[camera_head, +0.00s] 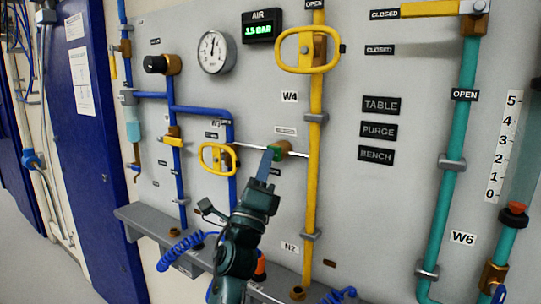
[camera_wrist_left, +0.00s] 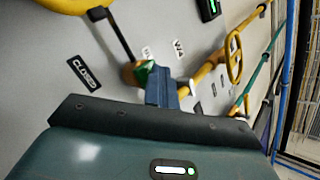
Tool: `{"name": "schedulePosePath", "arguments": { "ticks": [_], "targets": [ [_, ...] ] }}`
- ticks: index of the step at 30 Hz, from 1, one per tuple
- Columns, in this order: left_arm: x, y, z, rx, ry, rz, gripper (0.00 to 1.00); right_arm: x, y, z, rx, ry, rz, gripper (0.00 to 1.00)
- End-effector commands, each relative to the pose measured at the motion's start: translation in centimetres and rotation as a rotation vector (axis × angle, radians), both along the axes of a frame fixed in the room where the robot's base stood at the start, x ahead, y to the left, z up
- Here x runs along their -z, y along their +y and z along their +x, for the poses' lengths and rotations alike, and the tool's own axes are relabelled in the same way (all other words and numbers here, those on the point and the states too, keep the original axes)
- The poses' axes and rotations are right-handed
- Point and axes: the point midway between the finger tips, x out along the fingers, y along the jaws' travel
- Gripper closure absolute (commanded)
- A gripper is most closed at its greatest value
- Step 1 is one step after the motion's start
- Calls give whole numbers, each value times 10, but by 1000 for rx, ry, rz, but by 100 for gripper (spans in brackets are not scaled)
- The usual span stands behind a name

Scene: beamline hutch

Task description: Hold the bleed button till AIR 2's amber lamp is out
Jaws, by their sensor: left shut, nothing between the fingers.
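A green button (camera_head: 277,153) sits on a brass fitting (camera_head: 285,148) on a thin line between the blue and yellow pipes. The small label above it is too small to read. My left gripper (camera_head: 268,163) is shut and empty, its fingertips at the button. The left wrist view shows the green button (camera_wrist_left: 146,73) just beyond the fingertips (camera_wrist_left: 160,85); I cannot tell whether they press it. The AIR display (camera_head: 262,27) shows green digits that look like 3.5 BAR. No amber lamp and no AIR 2 label can be made out. My right gripper is out of view.
A yellow oval handle (camera_head: 217,158) on the blue pipe is just left of my gripper. A larger yellow handle (camera_head: 307,50) is above right. A round gauge (camera_head: 213,51) is at the upper left. A grey ledge (camera_head: 150,225) and blue coiled hose (camera_head: 180,250) lie below.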

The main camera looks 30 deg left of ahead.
Motion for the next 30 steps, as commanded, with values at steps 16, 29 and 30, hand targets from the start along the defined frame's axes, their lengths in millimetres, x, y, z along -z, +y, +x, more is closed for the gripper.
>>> {"name": "schedulePosePath", "arguments": {
  "ticks": [16,29,30],
  "targets": [
    [1,1,-5,-1,2,0,100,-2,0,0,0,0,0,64],
    [1,2,-19,0,0,0,100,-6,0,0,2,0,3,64],
    [1,2,-19,0,0,0,100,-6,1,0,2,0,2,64]
  ]
}}
